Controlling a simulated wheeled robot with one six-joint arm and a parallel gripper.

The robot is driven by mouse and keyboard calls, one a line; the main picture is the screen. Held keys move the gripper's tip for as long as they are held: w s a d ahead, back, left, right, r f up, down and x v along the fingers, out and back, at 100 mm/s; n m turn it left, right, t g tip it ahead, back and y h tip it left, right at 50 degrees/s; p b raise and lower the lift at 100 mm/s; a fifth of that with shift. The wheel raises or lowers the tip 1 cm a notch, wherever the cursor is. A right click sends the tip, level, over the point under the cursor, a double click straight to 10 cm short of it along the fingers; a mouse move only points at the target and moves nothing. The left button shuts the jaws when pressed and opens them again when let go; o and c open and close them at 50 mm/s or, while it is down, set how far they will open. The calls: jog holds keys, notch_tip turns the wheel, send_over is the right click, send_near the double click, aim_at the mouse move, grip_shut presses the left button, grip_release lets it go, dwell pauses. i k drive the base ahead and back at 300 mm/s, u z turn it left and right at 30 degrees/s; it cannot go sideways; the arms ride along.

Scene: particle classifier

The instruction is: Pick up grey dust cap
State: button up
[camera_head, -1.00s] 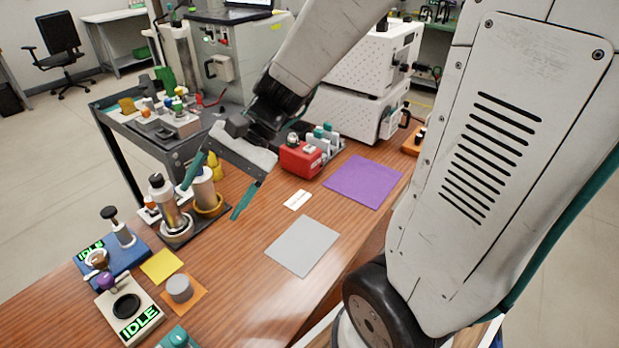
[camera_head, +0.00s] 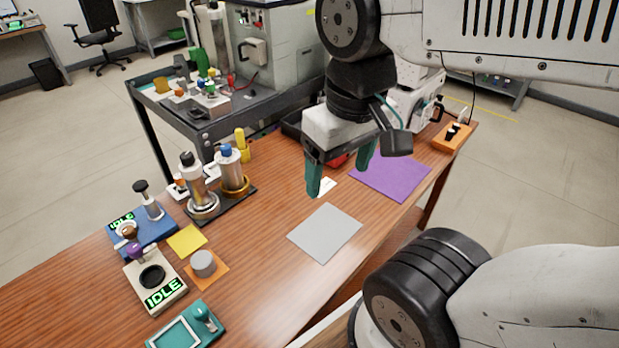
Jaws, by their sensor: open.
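A short grey cylinder, which looks like the grey dust cap (camera_head: 203,262), stands on a small orange mat (camera_head: 217,281) at the front left of the wooden table. My gripper (camera_head: 338,180) is open and empty, with its two teal fingers pointing down. It hangs over the back middle of the table, above and to the right of the cap and well apart from it. The fingers partly hide a white card (camera_head: 326,188) and a red item behind them.
Left of the cap are a yellow mat (camera_head: 187,240) and two IDLE devices, one beige (camera_head: 139,274) and one blue (camera_head: 150,228). A teal tray (camera_head: 182,330) lies in front. Tall cylinders (camera_head: 194,180) stand behind. Grey (camera_head: 325,232) and purple mats (camera_head: 395,178) are bare.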

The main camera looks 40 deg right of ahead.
aim_at(202, 263)
jog(key=u, duration=0.5)
jog(key=k, duration=1.25)
jog(key=u, duration=1.4)
jog(key=i, duration=1.2)
jog(key=z, duration=0.65)
jog(key=i, duration=0.3)
jog(key=z, duration=0.4)
